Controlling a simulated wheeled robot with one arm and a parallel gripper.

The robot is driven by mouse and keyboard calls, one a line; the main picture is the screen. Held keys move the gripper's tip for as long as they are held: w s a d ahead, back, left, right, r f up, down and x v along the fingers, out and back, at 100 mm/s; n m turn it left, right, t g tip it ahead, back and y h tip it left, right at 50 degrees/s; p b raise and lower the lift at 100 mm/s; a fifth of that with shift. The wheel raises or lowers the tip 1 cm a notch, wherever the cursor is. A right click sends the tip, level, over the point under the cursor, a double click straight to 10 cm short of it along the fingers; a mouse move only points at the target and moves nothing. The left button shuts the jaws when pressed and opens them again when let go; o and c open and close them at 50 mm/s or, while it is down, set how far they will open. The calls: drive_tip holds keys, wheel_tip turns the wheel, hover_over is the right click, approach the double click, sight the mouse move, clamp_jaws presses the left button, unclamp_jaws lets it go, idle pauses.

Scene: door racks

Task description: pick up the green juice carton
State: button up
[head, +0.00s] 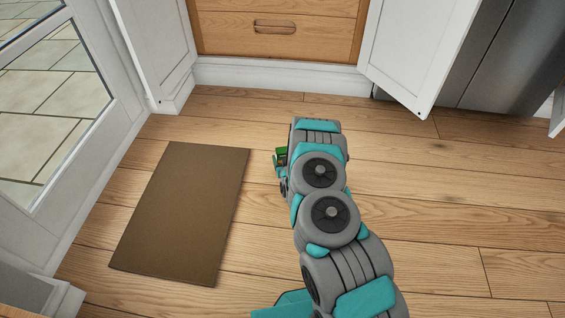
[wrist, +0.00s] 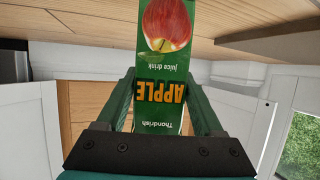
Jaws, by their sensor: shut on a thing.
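The green juice carton (wrist: 163,68) shows in the wrist view between the fingers of my gripper (wrist: 163,95). It has a red apple picture and the word APPLE, upside down in this view. My gripper is shut on the carton, with one finger on each side. In the head view only a small green bit of the carton (head: 281,151) shows past my arm, and my arm hides the rest. I cannot tell from these views whether the carton touches the floor.
A brown mat (head: 185,210) lies on the wood floor, left of my arm. A wooden drawer (head: 275,38) is at the back between two open white doors (head: 155,45). A glass door (head: 50,100) stands at the left. The floor at the right (head: 460,190) is clear.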

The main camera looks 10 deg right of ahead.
clamp_jaws()
idle(0.4)
